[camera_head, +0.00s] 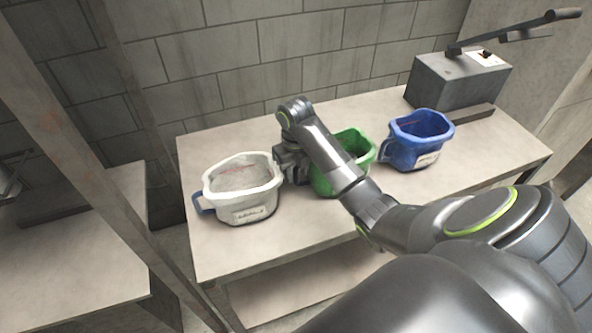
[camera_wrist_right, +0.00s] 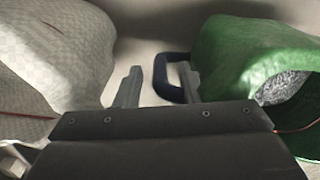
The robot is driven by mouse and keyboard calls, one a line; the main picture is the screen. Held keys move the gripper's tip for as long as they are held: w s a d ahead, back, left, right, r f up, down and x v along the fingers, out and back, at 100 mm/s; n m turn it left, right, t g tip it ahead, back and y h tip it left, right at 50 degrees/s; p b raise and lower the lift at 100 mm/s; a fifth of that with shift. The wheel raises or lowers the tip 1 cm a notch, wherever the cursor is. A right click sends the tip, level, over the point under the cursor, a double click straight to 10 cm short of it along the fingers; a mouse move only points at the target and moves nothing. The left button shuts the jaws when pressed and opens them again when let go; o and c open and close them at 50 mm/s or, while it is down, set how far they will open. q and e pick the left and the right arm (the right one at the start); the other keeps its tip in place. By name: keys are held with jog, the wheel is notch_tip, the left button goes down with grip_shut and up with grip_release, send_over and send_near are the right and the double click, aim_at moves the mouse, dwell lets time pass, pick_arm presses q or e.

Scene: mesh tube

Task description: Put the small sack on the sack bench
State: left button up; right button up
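Three open-topped sacks with side handles and labels stand on a pale bench (camera_head: 300,235): a white one (camera_head: 240,205), a green one (camera_head: 328,184) and a blue one (camera_head: 405,155). I cannot tell which the task calls the small sack. My right gripper (camera_head: 291,166) is low between the white and green sacks. In the right wrist view, its fingers (camera_wrist_right: 158,80) are apart. The green sack's dark handle (camera_wrist_right: 170,78) lies at the right finger, partly between the fingers; contact is unclear. The white sack (camera_wrist_right: 55,55) is left and the green sack (camera_wrist_right: 235,50) right. My left gripper is not visible.
A grey box machine with a long lever (camera_head: 458,80) stands at the bench's back right. Another pale bench (camera_head: 75,255) is at the left, beyond a slanted post (camera_head: 75,130). A block wall closes the back. The bench's front left is clear.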

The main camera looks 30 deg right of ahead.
aim_at(296, 166)
dwell(0.3)
jog(key=shift+r, duration=0.2)
notch_tip(296, 166, up, 3)
jog(key=shift+r+p, duration=0.15)
jog(key=shift+p, duration=0.6)
notch_tip(296, 166, up, 9)
jog(key=p, duration=0.8)
jog(key=shift+f+p, duration=0.2)
jog(key=shift+p, duration=0.2)
jog(key=shift+f, duration=0.1)
